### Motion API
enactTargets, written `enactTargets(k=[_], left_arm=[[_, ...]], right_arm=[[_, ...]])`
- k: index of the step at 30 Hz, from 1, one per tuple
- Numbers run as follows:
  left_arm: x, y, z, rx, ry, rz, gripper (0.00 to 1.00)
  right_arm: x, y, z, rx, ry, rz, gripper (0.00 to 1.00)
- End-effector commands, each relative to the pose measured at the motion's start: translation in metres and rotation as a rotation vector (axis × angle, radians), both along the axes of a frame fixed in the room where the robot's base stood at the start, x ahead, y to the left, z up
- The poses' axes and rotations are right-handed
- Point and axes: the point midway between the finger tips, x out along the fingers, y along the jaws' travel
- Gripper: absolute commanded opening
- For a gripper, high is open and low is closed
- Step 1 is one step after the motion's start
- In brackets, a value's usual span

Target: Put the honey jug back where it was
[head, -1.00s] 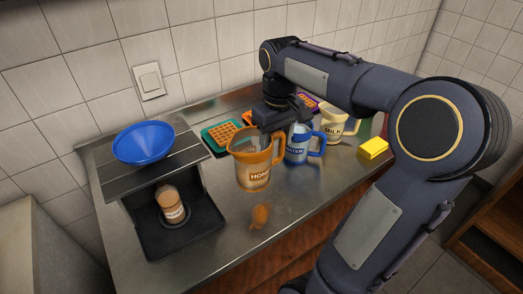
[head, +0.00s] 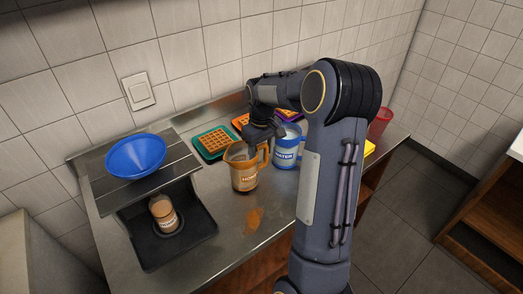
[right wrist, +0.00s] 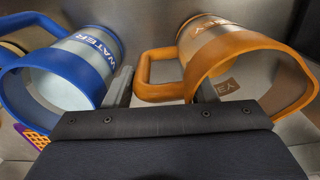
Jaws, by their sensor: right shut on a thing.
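The honey jug (head: 245,178) is an orange, see-through pitcher labelled HONEY. It is upright in the middle of the counter in the head view and also shows at the right of the right wrist view (right wrist: 240,62). My right gripper (head: 262,132) is shut on its handle; in the wrist view the handle lies between the fingers (right wrist: 162,90). An orange patch, like a reflection, shows on the counter below the jug with a gap, so the jug seems slightly raised. My left gripper is not in view.
The blue water jug (head: 286,152) stands close to the right of the honey jug. Waffle trays (head: 212,142) lie behind. A dispenser stand (head: 150,235) with a blue bowl (head: 136,156) and a bottle (head: 164,213) is at left. A red cup (head: 380,121) stands far right.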

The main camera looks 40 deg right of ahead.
Motion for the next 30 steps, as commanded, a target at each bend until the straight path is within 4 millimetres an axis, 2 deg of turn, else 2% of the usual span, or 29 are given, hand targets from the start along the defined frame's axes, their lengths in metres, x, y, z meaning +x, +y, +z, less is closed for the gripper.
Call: enactTargets(k=[14,15,20,30], left_arm=[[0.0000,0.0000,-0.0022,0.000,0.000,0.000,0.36],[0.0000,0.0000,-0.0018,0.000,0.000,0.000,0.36],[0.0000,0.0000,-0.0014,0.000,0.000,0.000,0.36],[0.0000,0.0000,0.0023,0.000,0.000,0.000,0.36]], right_arm=[[0.0005,0.0001,-0.0089,0.000,-0.004,-0.001,0.00],[-0.0002,0.0000,-0.0098,0.000,-0.001,0.000,0.54],[-0.0002,0.0001,-0.0093,0.000,-0.001,0.000,0.73],[-0.0001,0.0000,-0.0034,0.000,-0.002,-0.001,0.73]])
